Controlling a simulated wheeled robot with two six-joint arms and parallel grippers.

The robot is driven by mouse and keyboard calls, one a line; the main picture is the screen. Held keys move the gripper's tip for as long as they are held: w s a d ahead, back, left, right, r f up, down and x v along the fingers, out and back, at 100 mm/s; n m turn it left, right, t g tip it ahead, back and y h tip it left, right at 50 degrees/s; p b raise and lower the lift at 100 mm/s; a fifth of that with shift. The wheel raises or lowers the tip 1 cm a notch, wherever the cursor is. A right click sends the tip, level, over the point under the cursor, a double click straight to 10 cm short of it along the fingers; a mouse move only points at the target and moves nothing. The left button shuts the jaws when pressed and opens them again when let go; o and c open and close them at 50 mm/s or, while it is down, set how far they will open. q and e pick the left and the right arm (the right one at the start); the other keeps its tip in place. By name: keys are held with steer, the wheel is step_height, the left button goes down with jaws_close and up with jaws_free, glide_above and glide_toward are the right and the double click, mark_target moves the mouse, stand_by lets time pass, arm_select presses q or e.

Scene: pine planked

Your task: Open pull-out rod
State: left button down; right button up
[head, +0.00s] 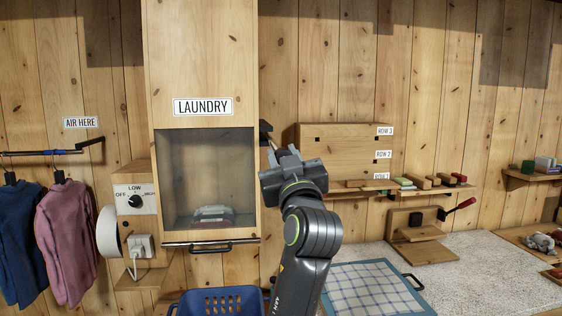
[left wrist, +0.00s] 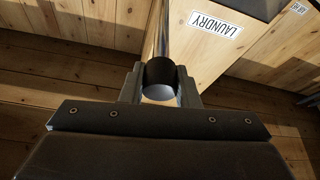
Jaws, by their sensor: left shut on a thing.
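The pull-out rod is a shiny metal bar with a black end (left wrist: 160,73), seen in the left wrist view between my fingers. Its bright shaft (left wrist: 159,30) runs up past the LAUNDRY sign. My left gripper (left wrist: 161,93) is shut on the rod's black end. In the head view my left gripper (head: 277,156) is just right of the laundry cabinet, in front of a black wall bracket (head: 265,131). A short bit of the rod (head: 272,144) shows between bracket and gripper; the rest is hidden behind the gripper. My right gripper is not in view.
The laundry cabinet (head: 202,60) with a glass front stands close on the left. A blue basket (head: 222,303) is below it. A slotted board (head: 345,150) and a shelf are to the right. Clothes (head: 67,245) hang from a bar at far left.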

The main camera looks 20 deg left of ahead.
arm_select(q)
steer(key=shift+s, duration=0.15)
steer(key=c, duration=1.1)
jaws_free()
steer(key=b+v, duration=1.7)
steer(key=b, duration=0.1)
steer(key=shift+d, duration=0.2)
steer(key=shift+s, duration=0.1)
